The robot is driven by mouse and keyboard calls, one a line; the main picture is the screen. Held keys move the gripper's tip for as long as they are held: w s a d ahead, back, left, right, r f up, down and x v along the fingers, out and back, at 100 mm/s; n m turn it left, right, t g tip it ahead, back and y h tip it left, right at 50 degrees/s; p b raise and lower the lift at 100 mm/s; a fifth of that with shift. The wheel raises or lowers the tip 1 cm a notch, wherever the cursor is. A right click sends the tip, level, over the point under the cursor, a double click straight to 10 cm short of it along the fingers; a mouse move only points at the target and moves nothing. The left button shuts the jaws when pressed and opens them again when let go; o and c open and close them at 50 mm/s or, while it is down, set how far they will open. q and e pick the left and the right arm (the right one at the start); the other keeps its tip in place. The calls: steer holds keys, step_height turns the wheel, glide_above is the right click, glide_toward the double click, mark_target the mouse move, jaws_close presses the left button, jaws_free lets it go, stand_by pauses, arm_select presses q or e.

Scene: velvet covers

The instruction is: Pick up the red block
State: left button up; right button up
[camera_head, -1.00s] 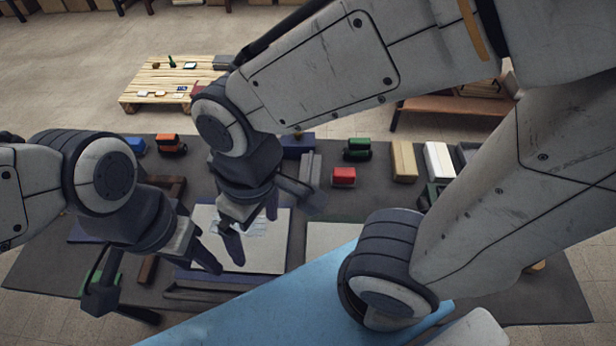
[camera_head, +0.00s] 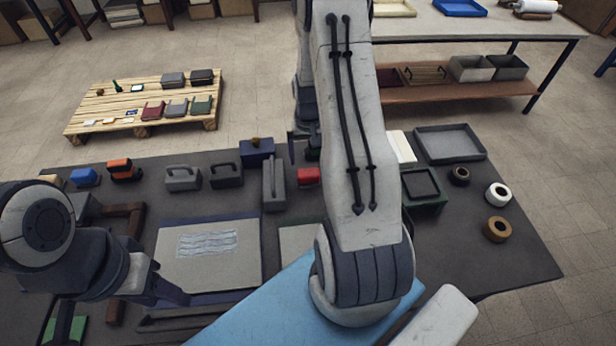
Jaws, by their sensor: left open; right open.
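The red block (camera_head: 308,177) lies on the dark mat (camera_head: 520,262), just left of my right arm's large pale link. A long grey block (camera_head: 274,184) stands close to its left. My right gripper (camera_head: 303,148) is open and partly hidden behind that link. It appears just beyond the red block in the picture, apart from it; its height above the mat is hard to tell. My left gripper (camera_head: 125,316) is open and empty at the lower left, far from the red block.
A blue block (camera_head: 257,150) and grey handled blocks (camera_head: 183,178) lie left of the red block. A green-rimmed box (camera_head: 423,187), a grey tray (camera_head: 450,143) and tape rolls (camera_head: 497,194) are at right. A pale board (camera_head: 208,268) lies in front. A pallet (camera_head: 88,115) stands behind.

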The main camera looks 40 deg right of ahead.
mark_target(309, 172)
step_height(309, 172, down, 3)
steer(key=shift+f, duration=0.1)
steer(key=shift+s+a+f+p, duration=0.1)
steer(key=shift+f+p, duration=0.45)
steer(key=shift+p, duration=0.05)
step_height(309, 172, down, 3)
steer(key=shift+f+p, duration=0.15)
steer(key=shift+p, duration=0.5)
steer(key=shift+f, duration=0.45)
steer(key=c, duration=1.3)
steer(key=shift+r, duration=0.1)
